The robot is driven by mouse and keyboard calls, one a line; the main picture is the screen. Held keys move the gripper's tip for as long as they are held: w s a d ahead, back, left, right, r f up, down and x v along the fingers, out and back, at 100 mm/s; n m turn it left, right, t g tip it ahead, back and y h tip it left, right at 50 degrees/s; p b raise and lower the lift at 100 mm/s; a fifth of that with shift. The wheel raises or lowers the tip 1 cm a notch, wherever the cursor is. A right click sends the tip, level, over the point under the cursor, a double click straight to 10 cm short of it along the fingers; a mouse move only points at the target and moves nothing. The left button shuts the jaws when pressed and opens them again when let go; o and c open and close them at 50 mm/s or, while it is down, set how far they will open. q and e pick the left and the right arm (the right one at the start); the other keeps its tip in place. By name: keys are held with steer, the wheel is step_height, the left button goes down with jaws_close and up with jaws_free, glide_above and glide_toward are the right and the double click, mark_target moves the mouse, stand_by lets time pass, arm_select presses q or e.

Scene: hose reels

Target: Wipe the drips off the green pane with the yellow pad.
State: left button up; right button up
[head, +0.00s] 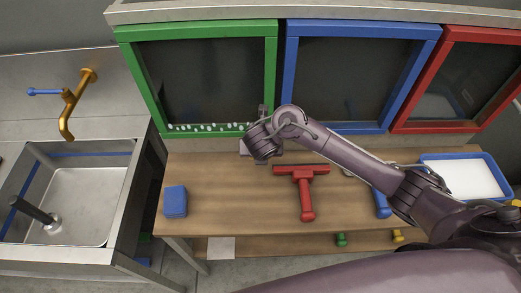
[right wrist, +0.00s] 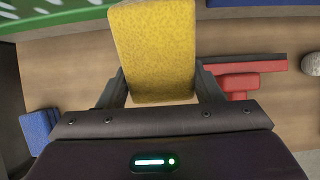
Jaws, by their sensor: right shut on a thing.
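The green pane (head: 200,80) is a dark panel in a green frame at the back left of the head view. White drips (head: 205,127) run in a row along its bottom edge, and the green frame with drips also shows at the top left of the right wrist view (right wrist: 50,8). My right gripper (head: 260,142) is at the pane's lower right corner. In the right wrist view, it is shut on the yellow pad (right wrist: 155,50), which points toward the frames. The pad is hidden in the head view; whether it touches the pane I cannot tell. My left gripper is out of view.
On the wooden bench (head: 240,205) lie a blue sponge (head: 175,201) and a red squeegee (head: 305,190). A blue tray (head: 463,157) with white contents is at right. A sink (head: 85,205) with a brass tap stands left. Blue (head: 290,60) and red (head: 455,35) frames adjoin the green one.

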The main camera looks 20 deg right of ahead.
steer(key=shift+w, duration=0.25)
steer(key=shift+d, duration=0.1)
stand_by(0.3)
steer(key=shift+w+a, duration=0.25)
steer(key=shift+a, duration=0.7)
steer(key=shift+w+a, duration=0.25)
steer(key=shift+a, duration=0.65)
